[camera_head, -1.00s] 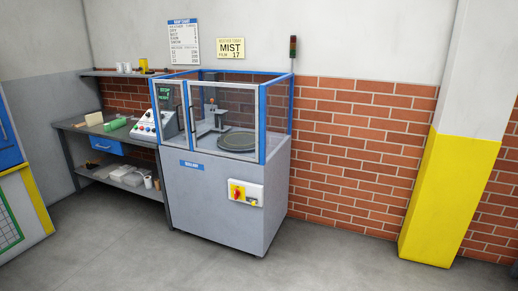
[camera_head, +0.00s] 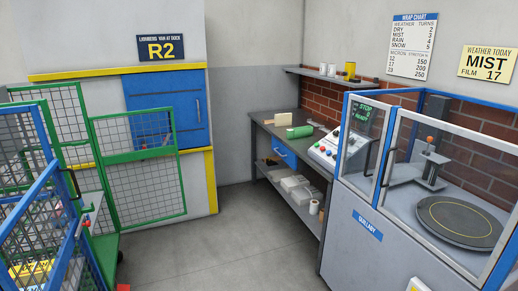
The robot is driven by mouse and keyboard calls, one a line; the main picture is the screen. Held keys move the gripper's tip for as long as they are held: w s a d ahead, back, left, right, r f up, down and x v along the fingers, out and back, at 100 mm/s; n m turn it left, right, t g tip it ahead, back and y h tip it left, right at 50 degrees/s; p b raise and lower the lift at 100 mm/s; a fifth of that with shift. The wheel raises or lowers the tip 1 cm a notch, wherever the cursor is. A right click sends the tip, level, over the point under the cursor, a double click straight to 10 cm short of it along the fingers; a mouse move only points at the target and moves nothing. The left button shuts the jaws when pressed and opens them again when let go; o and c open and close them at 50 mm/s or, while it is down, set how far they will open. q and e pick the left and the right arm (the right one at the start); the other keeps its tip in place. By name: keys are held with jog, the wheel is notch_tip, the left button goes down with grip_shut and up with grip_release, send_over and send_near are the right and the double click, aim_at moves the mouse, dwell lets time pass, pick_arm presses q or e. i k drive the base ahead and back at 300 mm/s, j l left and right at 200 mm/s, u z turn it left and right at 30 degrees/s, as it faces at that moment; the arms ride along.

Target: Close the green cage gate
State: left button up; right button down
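The green cage (camera_head: 85,152) stands at the left in the head view, partly hidden behind a blue cage. Its green-framed mesh gate (camera_head: 146,188) stands out to the right of the cage body, in front of the wall with the blue hatch. The gate looks swung open, with its left edge at the cage. A dark handle (camera_head: 74,184) shows near the blue and green frames; I cannot tell which cage it belongs to. Neither of my grippers is in view.
A blue cage (camera_head: 38,228) fills the near left. The grey wrapping machine (camera_head: 368,250) with a blue-framed enclosure stands at the right. A workbench (camera_head: 262,131) stands against the back wall. The floor (camera_head: 220,255) between cages and machine is clear.

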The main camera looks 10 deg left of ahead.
aim_at(132, 156)
jog(key=i+j+u, duration=0.25)
jog(key=i, duration=0.3)
jog(key=i+u, duration=0.25)
jog(key=i, duration=0.3)
jog(key=i+u, duration=0.25)
jog(key=i, duration=0.3)
jog(key=i+l+u, duration=0.25)
jog(key=i, duration=0.3)
jog(key=i+l+u, duration=0.2)
jog(key=i, duration=0.35)
jog(key=i+l+u, duration=0.25)
jog(key=i, duration=0.3)
jog(key=i+l+u, duration=0.25)
jog(key=i+l, duration=0.2)
